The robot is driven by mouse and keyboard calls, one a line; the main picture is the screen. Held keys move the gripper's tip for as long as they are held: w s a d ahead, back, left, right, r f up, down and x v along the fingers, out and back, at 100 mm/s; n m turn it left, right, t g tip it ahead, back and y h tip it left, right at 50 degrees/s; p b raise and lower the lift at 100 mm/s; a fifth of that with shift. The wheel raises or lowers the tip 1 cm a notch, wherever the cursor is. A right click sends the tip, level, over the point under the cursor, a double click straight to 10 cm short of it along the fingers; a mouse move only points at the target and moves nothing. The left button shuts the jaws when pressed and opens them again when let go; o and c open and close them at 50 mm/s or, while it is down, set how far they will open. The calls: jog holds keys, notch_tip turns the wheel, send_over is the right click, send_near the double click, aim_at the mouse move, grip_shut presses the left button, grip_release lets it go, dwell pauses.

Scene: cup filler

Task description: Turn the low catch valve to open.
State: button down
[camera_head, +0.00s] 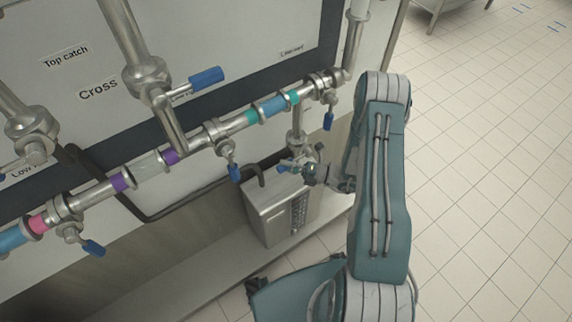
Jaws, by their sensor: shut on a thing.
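The low valve (298,150) sits on a short vertical pipe below the right part of the pipe run, above a metal box. I take it to be the low catch valve, though no readable label names it. My gripper (297,167) comes in from the right at this valve. It is shut on the valve's handle, whose blue tip (283,169) shows just left of the fingers. The fingers hide most of the handle, so its exact angle is hard to tell.
A metal box (268,214) with a dark hose stands right below the gripper. Other blue-handled valves are close: one handle (328,121) above right, one (234,172) left, one (206,79) higher.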

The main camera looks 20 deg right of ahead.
jog(key=w+d+f+n+h, duration=0.2)
jog(key=d+f+n+h, duration=0.5)
jog(key=h, duration=0.6)
jog(key=shift+w+d+f+n+g, duration=0.2)
jog(key=shift+d+f+n+g, duration=0.3)
jog(key=shift+n, duration=0.7)
jog(key=shift+a, duration=0.1)
jog(key=shift+c, duration=2)
grip_release()
jog(key=shift+w+f, duration=0.1)
jog(key=v, duration=1.2)
